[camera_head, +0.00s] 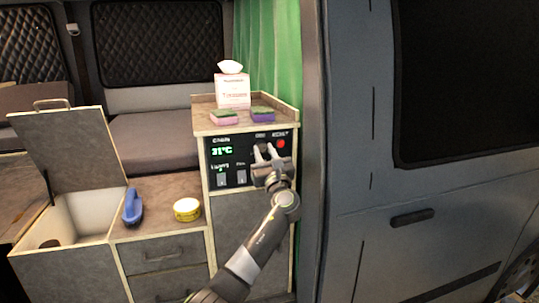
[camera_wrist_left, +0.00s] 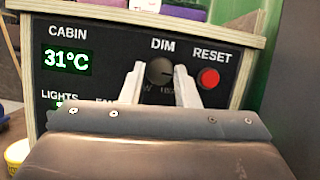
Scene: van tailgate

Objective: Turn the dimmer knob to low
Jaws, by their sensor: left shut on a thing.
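The dimmer knob (camera_wrist_left: 160,70) is a dark round knob under the label DIM on the black control panel (camera_wrist_left: 110,85). In the left wrist view the two light fingers of my left gripper (camera_wrist_left: 160,75) stand on either side of it, shut on it. The knob's pointer is too dark to read; part of the scale below shows between the fingers. In the head view my left gripper (camera_head: 265,152) reaches up to the panel (camera_head: 225,150) and hides most of the knob. My right gripper is not in view.
A red RESET button (camera_wrist_left: 208,78) sits just right of the fingers. A green 31°C display (camera_wrist_left: 67,58) is at left, with light and fan switches (camera_head: 231,178) below. Sponges (camera_head: 262,114) and a tissue box (camera_head: 233,92) stand on the cabinet top. A yellow tub (camera_head: 187,209) and blue-handled brush (camera_head: 132,207) lie lower left.

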